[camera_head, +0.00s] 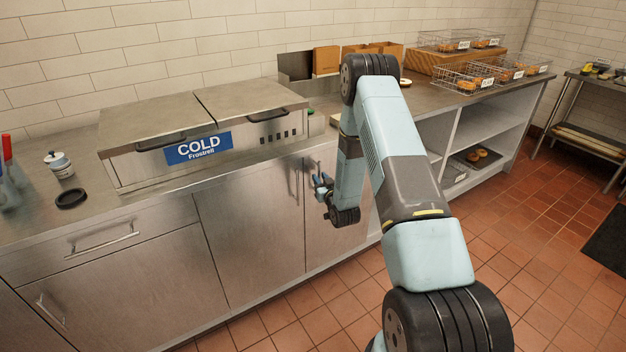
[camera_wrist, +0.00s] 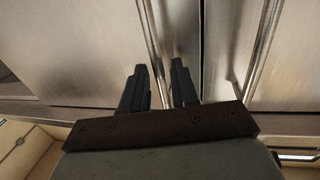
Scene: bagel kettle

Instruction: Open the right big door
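The right big door (camera_head: 340,210) is a steel cabinet door below the counter, partly hidden by my arm in the head view. It looks closed. The left big door (camera_head: 250,235) beside it is also closed. Upright bar handles (camera_head: 298,185) stand near the seam between them. My gripper (camera_head: 322,184) is in front of the right door, close to the handles. In the wrist view my gripper (camera_wrist: 159,68) has its two fingers apart. A bar handle (camera_wrist: 153,40) runs down into the gap between them; contact cannot be told. Another handle (camera_wrist: 262,50) is to the right.
The cold unit (camera_head: 200,135) stands on the counter above the doors. A drawer with a handle (camera_head: 102,243) is at the left. Open shelves (camera_head: 475,125) are beyond my arm. The tiled floor (camera_head: 310,300) before the doors is clear.

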